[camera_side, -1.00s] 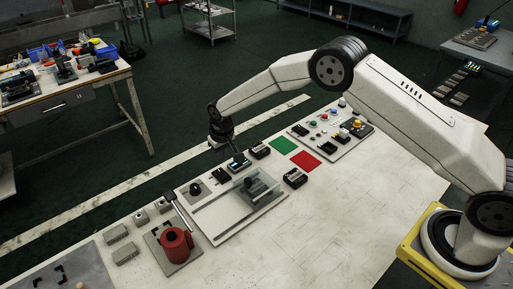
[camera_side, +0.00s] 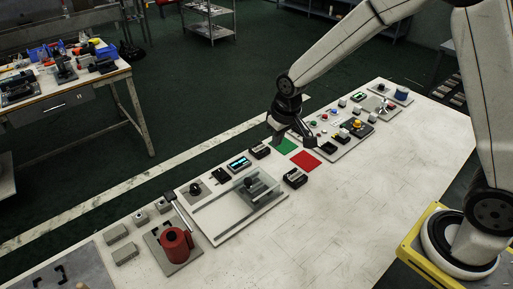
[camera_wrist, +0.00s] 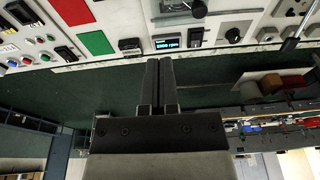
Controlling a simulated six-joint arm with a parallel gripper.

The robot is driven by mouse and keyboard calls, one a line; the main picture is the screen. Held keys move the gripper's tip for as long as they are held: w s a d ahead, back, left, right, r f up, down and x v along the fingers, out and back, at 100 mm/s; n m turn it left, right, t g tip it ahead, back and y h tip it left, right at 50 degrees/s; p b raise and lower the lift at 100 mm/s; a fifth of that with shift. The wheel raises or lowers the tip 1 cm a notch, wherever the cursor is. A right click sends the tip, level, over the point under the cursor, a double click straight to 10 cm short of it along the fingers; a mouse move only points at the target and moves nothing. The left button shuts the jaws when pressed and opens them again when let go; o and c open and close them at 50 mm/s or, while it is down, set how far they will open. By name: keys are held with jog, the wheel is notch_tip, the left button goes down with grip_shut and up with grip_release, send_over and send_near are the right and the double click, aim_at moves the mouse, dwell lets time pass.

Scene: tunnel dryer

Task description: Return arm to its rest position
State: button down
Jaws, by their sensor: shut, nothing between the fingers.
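My gripper (camera_side: 294,140) hangs above the far side of the white table (camera_side: 330,222), close to the green square (camera_side: 285,146) in the side view. Its fingers are together and hold nothing. In the wrist view the two dark fingers (camera_wrist: 159,62) lie side by side, pointing toward the table's edge and the lit display (camera_wrist: 166,43). My upper arm is raised, and the forearm slopes down to the left toward the gripper. I cannot tell the exact gap between the fingertips and the table.
A panel with a clear cover (camera_side: 238,213) and a red canister (camera_side: 177,244) stand left of the gripper. A red square (camera_side: 305,160) and a button panel (camera_side: 340,133) lie to the right. The table's near middle is clear. A cluttered workbench (camera_side: 65,85) stands at far left.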

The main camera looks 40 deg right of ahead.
jog(key=s+d+r, duration=0.1)
jog(key=s+d, duration=0.2)
jog(key=s, duration=1.3)
jog(key=shift+d+r, duration=0.2)
jog(key=shift+r, duration=0.2)
